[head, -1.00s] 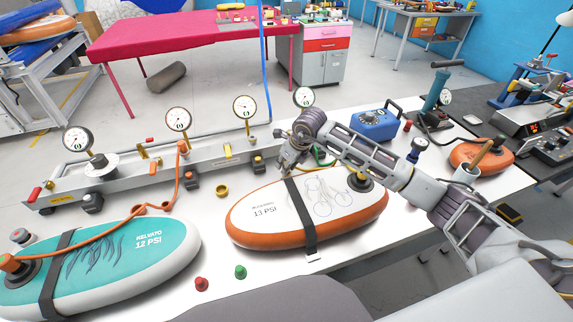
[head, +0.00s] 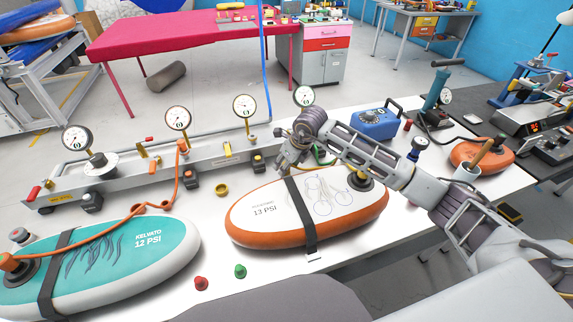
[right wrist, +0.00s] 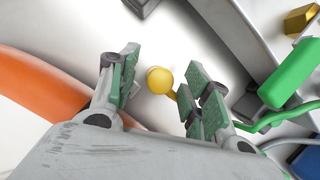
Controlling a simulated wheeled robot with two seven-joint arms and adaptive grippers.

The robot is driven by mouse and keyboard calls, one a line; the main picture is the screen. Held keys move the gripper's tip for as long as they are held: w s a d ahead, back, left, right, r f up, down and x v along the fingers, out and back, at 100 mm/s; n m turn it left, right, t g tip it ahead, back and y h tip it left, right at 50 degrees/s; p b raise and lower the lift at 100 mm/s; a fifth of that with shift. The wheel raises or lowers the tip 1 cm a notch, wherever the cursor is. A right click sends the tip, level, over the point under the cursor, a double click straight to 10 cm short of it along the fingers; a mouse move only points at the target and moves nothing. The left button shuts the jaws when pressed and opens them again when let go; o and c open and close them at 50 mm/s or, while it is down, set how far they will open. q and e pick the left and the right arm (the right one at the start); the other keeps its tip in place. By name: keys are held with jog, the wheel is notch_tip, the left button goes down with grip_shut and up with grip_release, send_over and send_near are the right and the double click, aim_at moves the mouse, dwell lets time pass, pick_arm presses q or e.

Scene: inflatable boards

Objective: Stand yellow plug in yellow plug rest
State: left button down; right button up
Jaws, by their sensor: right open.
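My right gripper (head: 283,165) reaches down behind the orange-edged board, near the gauge rail. In the right wrist view it (right wrist: 161,85) is open, with green-padded fingers on either side of the yellow plug (right wrist: 158,80). The plug shows a round head and a small part at its lower right; the fingers do not visibly grip it. The gripper hides the plug in the head view. A yellow ring-shaped cup (head: 221,190), seemingly the yellow plug rest, stands on the white table left of the gripper. My left gripper is not in view.
The orange-edged board (head: 265,236) lies below the gripper, and a teal board (head: 120,262) at left. The gauge rail (head: 130,180) runs behind. Red (head: 201,283) and green (head: 240,271) plugs stand in front.

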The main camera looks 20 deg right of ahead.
jog(key=v, duration=1.1)
jog(key=shift+s+r, duration=0.15)
jog(key=shift+r, duration=0.1)
dwell(0.6)
notch_tip(320, 180, up, 9)
jog(key=p, duration=0.9)
jog(key=shift+r+p, duration=0.55)
jog(key=shift+r, duration=0.05)
